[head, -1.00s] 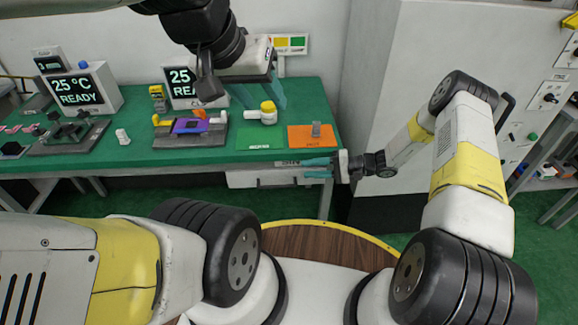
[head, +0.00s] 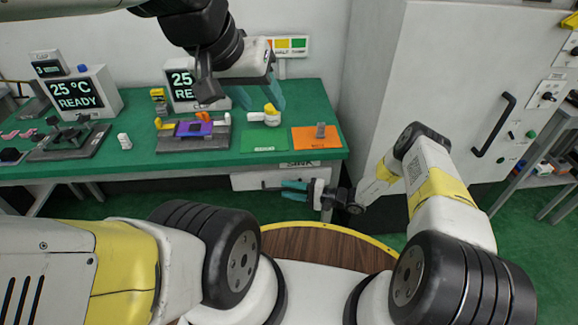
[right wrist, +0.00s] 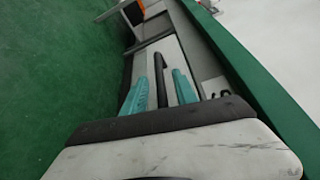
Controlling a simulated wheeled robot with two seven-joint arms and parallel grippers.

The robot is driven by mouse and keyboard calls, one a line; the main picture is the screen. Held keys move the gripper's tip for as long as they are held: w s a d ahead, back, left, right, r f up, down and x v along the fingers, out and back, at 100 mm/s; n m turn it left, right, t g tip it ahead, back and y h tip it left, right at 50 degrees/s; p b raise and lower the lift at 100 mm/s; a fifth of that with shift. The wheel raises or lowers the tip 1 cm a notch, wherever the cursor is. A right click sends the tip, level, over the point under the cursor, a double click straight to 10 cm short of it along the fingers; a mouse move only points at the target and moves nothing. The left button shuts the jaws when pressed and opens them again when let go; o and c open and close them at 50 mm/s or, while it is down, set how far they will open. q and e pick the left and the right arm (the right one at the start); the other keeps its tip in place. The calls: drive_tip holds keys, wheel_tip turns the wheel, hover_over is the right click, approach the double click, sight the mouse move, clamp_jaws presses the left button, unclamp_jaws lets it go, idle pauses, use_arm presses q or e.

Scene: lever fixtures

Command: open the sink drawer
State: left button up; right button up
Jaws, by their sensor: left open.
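The sink drawer (head: 246,182) is a pale front under the green worktop, below a SINK label (head: 299,164). It looks closed, though my gripper hides part of it. My right gripper (head: 293,186) is level with the drawer front, its teal fingers pointing left. In the right wrist view, the dark bar handle (right wrist: 160,72) lies between the two spread fingers (right wrist: 160,92), with gaps on both sides. I cannot tell how deep the fingers reach around it. My left gripper (head: 266,97) is open and empty, high above the worktop.
The green worktop (head: 90,168) holds a purple-topped fixture (head: 194,129), a white and yellow part (head: 268,115), a green mat (head: 264,141) and an orange mat (head: 316,138). A grey cabinet (head: 440,75) with a black handle stands at right. Green floor lies open below the worktop.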

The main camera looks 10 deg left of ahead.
sight(267, 181)
drive_tip(key=shift+w+a+f, duration=0.15)
drive_tip(key=shift+a, duration=1.3)
clamp_jaws()
idle(0.3)
